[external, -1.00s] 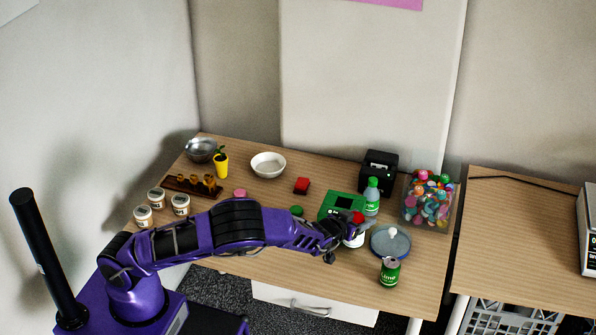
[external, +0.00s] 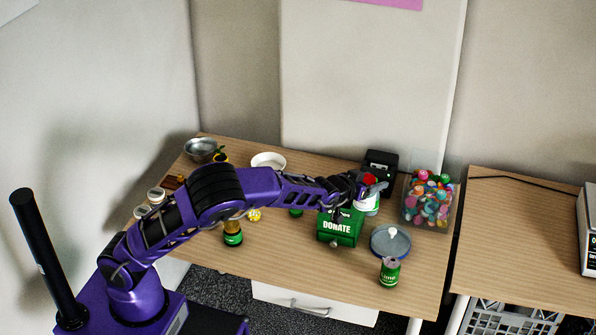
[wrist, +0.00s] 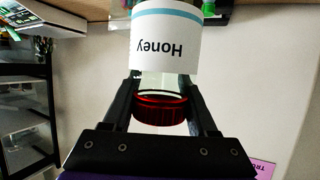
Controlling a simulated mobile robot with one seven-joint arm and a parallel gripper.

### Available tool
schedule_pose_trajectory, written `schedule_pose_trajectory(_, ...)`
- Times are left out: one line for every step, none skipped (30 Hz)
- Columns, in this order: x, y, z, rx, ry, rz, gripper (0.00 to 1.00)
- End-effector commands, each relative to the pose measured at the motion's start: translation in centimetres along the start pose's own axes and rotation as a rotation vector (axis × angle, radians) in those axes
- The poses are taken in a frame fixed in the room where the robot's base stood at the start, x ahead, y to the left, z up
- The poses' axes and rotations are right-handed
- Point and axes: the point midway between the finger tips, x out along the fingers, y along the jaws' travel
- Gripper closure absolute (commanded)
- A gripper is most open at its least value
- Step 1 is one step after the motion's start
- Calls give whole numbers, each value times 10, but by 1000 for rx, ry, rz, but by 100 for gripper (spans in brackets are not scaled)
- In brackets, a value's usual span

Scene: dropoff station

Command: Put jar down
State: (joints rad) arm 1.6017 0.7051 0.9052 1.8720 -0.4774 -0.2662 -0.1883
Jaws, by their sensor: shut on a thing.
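The honey jar has a red lid and a white label reading "Honey". In the external view the jar (external: 368,204) hangs from my gripper (external: 372,188), just above and behind the right side of the green donate box. In the wrist view the jar (wrist: 165,45) shows upside down, with its red lid between the fingers of my gripper (wrist: 160,90). My gripper is shut on the jar near its lid. The jar appears clear of the table, though its base is partly hidden in the external view.
The green donate box (external: 338,228) stands in front of the jar. Table to the left of the box is partly clear.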

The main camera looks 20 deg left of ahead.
Motion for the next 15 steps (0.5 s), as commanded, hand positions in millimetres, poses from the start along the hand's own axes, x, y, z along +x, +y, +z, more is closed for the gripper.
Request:
schedule_pose_trajectory(7, -3, -2, 1, 1, 8, 100)
schedule_pose_trajectory(12, -4, -4, 5, 2, 16, 100)
schedule_pose_trajectory(18, -5, -4, 10, 2, 28, 100)
schedule_pose_trajectory(24, -5, -6, 13, 3, 39, 100)
schedule_pose_trajectory(29, -6, -7, 19, 3, 50, 100)
schedule_pose_trajectory(37, -7, -8, 24, 3, 65, 100)
schedule_pose_trajectory(43, -9, -9, 30, 2, 78, 100)
schedule_pose_trajectory(50, -9, -10, 35, 2, 93, 100)
schedule_pose_trajectory(58, -10, -11, 43, 2, 112, 100)
schedule_pose_trajectory(64, -11, -12, 49, 3, 127, 100)
schedule_pose_trajectory(69, -13, -13, 55, 2, 142, 100)
schedule_pose_trajectory(77, -15, -14, 63, 2, 161, 100)
schedule_pose_trajectory(82, -16, -16, 69, 3, 176, 100)
schedule_pose_trajectory(87, -18, -16, 74, 3, 191, 100)
schedule_pose_trajectory(94, -20, -18, 82, 3, 211, 100)
